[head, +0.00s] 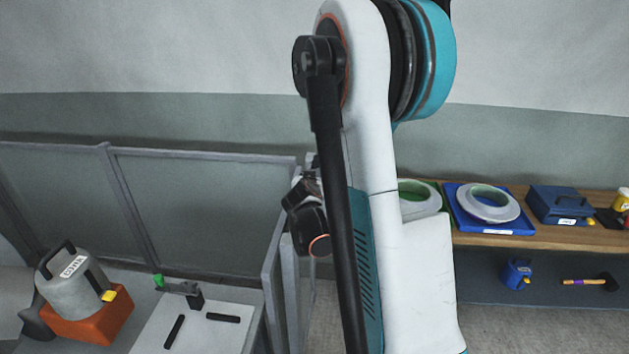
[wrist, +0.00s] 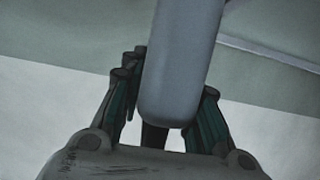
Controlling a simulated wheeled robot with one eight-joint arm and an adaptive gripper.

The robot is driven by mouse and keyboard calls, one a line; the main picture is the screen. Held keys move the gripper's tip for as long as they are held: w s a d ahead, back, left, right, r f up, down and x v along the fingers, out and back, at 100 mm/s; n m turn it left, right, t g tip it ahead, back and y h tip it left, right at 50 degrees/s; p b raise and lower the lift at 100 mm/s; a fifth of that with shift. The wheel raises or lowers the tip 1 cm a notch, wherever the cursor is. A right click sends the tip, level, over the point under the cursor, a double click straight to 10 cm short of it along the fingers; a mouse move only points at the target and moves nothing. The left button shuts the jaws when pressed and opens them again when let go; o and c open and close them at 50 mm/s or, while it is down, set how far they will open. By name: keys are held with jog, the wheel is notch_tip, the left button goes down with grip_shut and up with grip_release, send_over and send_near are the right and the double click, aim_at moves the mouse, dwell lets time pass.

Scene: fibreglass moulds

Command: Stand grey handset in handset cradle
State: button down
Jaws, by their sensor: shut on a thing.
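In the wrist view my gripper (wrist: 172,80) is shut on a smooth grey bar with a rounded end, the grey handset (wrist: 180,50). Dark green-black fingers press it from both sides. Its other end runs out of the top of the picture. In the head view my arm fills the middle, and the gripper and handset cannot be made out there. I cannot make out a handset cradle for certain in either view.
A white-topped table (head: 225,330) at lower left bears black bars (head: 222,318) and a small green-tipped fixture (head: 180,288). A grey canister (head: 75,278) stands on an orange base. Framed panels (head: 195,215) stand behind. A wooden shelf (head: 560,238) at right holds a blue tray (head: 462,222) and blue box (head: 558,203).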

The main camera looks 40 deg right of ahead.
jog(key=c, duration=1.1)
grip_release()
jog(key=v, duration=1.2)
jog(key=shift+w+a, duration=0.1)
